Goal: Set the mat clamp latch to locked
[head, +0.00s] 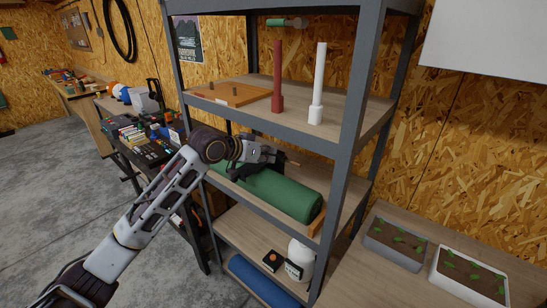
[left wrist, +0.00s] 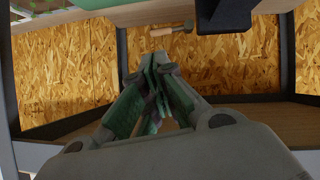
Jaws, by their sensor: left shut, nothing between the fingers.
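A green rolled mat (head: 282,194) lies on the middle shelf of the grey rack. A strip of green also crosses the top of the left wrist view (left wrist: 92,4). My left gripper (head: 272,164) is just above and behind the mat; in the left wrist view its fingers (left wrist: 157,68) are shut and empty. A small wooden-handled piece with a metal end (left wrist: 172,30) and a dark block (left wrist: 224,16) show beyond the fingertips, apart from them. I cannot pick out the clamp latch or its setting for sure. My right gripper is not in view.
The shelf above holds a red post (head: 277,85), a white post (head: 318,90) and a wooden board (head: 228,93). A rack upright (head: 338,200) stands right of the mat. A white jar (head: 300,256) stands below. Planters (head: 395,245) sit at right.

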